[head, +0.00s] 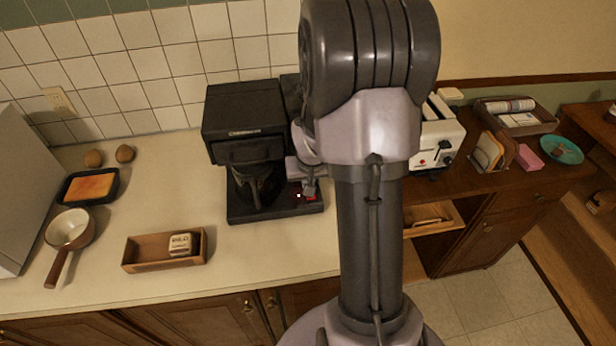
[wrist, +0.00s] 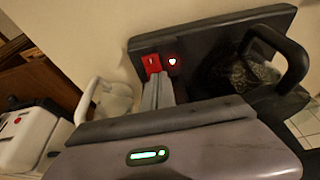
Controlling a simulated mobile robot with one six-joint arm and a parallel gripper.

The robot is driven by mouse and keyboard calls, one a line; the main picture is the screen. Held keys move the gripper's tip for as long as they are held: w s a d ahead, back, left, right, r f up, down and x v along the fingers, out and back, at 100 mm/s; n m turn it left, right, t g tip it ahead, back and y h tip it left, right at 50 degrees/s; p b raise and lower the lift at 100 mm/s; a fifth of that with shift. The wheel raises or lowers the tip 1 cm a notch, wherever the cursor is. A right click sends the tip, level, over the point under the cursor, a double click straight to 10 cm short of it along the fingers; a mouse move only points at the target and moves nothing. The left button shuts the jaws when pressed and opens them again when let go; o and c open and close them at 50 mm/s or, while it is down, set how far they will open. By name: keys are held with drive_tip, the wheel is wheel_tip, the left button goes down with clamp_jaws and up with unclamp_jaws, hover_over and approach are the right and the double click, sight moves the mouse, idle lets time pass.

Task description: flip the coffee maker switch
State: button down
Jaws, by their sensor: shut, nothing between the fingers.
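The black coffee maker (head: 243,122) stands on the counter against the tiled wall, partly hidden by my arm. Its glass carafe (head: 257,186) sits on the base and also shows in the wrist view (wrist: 235,76). The red switch (head: 311,198) is on the base, to the right of the carafe; it shows clearly in the wrist view (wrist: 151,64) beside a lit red light (wrist: 172,61). My gripper (head: 309,188) is shut and empty. Its fingertips (wrist: 153,80) are right at the switch; I cannot tell whether they touch it.
A white toaster (head: 440,140) stands right of my arm. A wooden box (head: 140,256) with a small block lies left in front, near a saucepan (head: 70,229). In the wrist view, a pale handled object (wrist: 112,98) stands close beside the gripper. The counter between box and coffee maker is clear.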

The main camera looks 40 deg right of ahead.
drive_tip(key=shift+f, duration=0.3)
